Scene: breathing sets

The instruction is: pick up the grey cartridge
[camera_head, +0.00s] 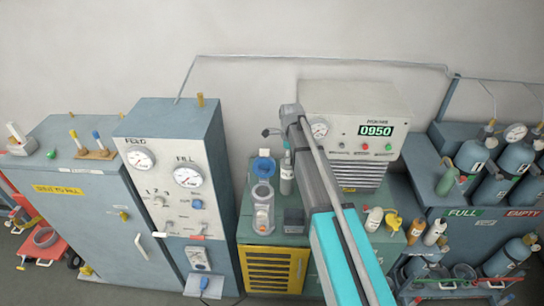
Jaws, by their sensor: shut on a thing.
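The grey cartridge (287,180) is a small upright grey-green cylinder with a darker top, just left of my arm in the middle of the view. My gripper (287,156) is at the end of my arm, over the cartridge's top, and is shut on it. The fingers are small and partly hidden by my wrist, so their exact hold is unclear. I cannot tell whether the cartridge's base touches the bench (255,238).
The 0950 console (350,125) is behind. A gauge cabinet (180,190) rises at left.

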